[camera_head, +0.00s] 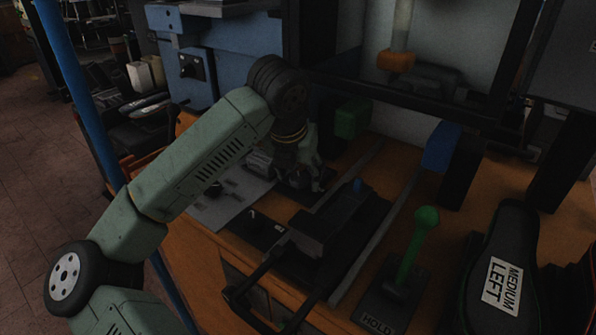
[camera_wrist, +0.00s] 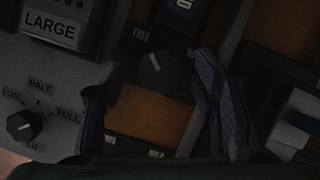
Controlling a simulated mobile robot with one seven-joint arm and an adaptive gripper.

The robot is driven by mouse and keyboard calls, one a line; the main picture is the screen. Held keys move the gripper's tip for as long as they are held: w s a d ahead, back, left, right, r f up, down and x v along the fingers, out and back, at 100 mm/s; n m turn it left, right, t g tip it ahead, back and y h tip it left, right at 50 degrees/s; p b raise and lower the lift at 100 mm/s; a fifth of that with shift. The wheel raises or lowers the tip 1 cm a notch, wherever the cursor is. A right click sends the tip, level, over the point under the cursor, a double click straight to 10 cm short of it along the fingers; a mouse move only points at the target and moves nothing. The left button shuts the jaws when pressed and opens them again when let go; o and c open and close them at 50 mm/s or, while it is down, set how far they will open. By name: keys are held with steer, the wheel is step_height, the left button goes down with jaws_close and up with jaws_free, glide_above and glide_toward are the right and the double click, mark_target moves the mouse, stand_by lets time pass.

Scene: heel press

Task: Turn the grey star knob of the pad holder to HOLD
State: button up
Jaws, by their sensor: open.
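In the wrist view, a dark grey knob (camera_wrist: 155,70) sits on a black plate between my finger pads. The label FREE is at its upper left, and a partly covered label is at its upper right. A small pale mark on the knob is near its top, towards the FREE side; its exact pointing is hard to read. My gripper (camera_wrist: 158,80) is open, with one purple-lined finger on each side of the knob; I cannot tell whether they touch it. In the head view my gripper (camera_head: 308,180) is low over the bench, hiding the knob.
A second black plate with dim labels lies below in the wrist view. A grey panel with a LOW-HALF-FULL knob (camera_wrist: 24,126) and a LARGE block (camera_wrist: 52,24) are at left. In the head view, a green-knobbed lever (camera_head: 426,218) and a MEDIUM LEFT form (camera_head: 508,265) stand right.

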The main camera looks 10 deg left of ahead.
steer(key=c, duration=1.2)
steer(key=shift+o, duration=0.2)
